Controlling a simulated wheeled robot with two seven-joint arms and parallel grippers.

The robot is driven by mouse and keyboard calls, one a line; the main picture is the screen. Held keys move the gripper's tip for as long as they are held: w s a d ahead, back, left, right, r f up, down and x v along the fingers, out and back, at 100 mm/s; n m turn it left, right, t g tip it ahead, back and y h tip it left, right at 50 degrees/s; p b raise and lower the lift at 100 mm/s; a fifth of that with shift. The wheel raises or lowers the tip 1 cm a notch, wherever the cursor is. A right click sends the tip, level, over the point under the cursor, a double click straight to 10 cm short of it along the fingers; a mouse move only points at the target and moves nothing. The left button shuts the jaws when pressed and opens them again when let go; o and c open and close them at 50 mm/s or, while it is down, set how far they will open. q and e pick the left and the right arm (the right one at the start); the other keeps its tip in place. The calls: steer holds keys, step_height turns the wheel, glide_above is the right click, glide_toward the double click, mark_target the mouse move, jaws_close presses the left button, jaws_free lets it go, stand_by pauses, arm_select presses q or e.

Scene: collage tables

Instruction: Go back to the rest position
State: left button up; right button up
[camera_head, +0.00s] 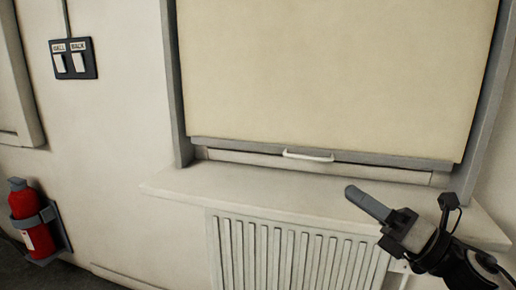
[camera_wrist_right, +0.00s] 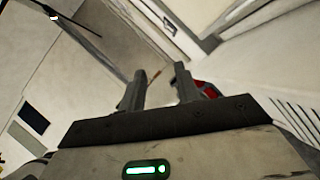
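My right gripper (camera_head: 366,203) is in the lower right of the head view, raised in front of the window sill and pointing up and left. Its fingers overlap there. In the right wrist view the gripper's two fingers (camera_wrist_right: 160,75) stand apart with a clear gap and nothing between them. My left gripper is in neither view.
A white sill (camera_head: 230,195) runs under a closed blind (camera_head: 330,70) with a white handle (camera_head: 308,156). A ribbed radiator (camera_head: 290,255) is below it. A red fire extinguisher (camera_head: 30,220) hangs at the left, under two wall switches (camera_head: 72,59). No table shows.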

steer(key=s+a+f+n+g+h+p, duration=0.1)
steer(key=s+f+n+h, duration=0.6)
steer(key=f+n, duration=0.7)
steer(key=s+a+f+n+g+h+p, duration=0.2)
steer(key=s+f+n+h, duration=0.5)
steer(key=n, duration=1.4)
steer(key=s+f, duration=0.4)
steer(key=f, duration=0.4)
steer(key=shift+s+a+p, duration=0.25)
steer(key=shift+s+p, duration=0.15)
